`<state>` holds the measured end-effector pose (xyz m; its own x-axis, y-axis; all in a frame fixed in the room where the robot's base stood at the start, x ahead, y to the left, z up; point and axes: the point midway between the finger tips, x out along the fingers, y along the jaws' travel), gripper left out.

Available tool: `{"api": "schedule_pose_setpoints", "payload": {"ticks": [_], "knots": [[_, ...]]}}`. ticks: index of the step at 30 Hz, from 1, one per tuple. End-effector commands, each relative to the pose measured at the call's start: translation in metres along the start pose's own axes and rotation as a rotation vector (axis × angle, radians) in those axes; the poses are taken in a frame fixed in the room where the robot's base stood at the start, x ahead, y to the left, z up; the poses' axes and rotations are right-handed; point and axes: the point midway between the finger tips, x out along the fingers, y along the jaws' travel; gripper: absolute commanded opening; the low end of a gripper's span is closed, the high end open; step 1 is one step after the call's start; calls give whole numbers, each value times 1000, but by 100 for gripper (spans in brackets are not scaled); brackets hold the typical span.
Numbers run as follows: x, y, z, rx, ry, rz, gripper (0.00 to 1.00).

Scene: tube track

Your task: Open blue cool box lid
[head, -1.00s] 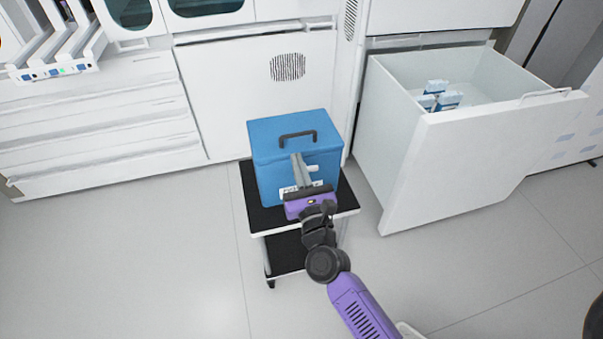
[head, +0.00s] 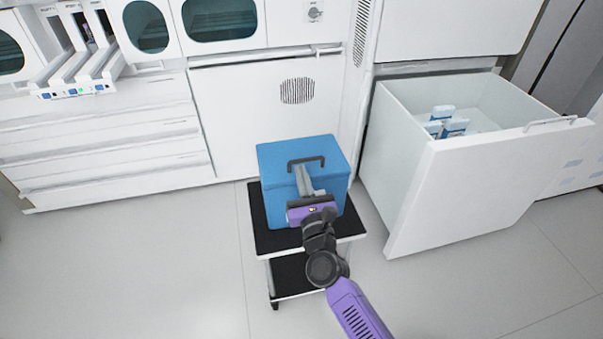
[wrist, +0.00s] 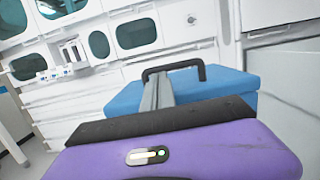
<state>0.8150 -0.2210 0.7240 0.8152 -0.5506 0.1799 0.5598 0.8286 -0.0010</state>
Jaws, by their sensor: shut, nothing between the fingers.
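The blue cool box (head: 330,205) stands upright on a small black-topped cart in the head view. Its lid (head: 275,158) lies shut on top, with a dark handle (head: 306,161) arching over it. My gripper (head: 300,170) is shut and empty, with its grey fingers pointing at the lid's front part, close to the handle. In the wrist view the fingers (wrist: 155,82) reach up near the handle (wrist: 174,68) above the blue lid (wrist: 218,84). I cannot tell whether the fingertips touch the handle or lid. My gripper hides part of the box's front.
The cart (head: 257,222) has a lower shelf. To the right, a large white drawer (head: 470,195) stands open with small blue and white packs (head: 447,124) inside. White cabinets (head: 100,150) stand behind and left. Floor to the left is clear.

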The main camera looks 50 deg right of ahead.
Motion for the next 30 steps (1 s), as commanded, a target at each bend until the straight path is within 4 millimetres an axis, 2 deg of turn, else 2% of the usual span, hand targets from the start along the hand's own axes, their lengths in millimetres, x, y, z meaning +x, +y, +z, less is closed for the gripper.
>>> {"api": "schedule_pose_setpoints", "payload": {"ticks": [2,17,30], "knots": [[2,0,9,1,13,0,0],[5,0,12,1,53,0,0],[14,0,34,2,150,1,0]]}}
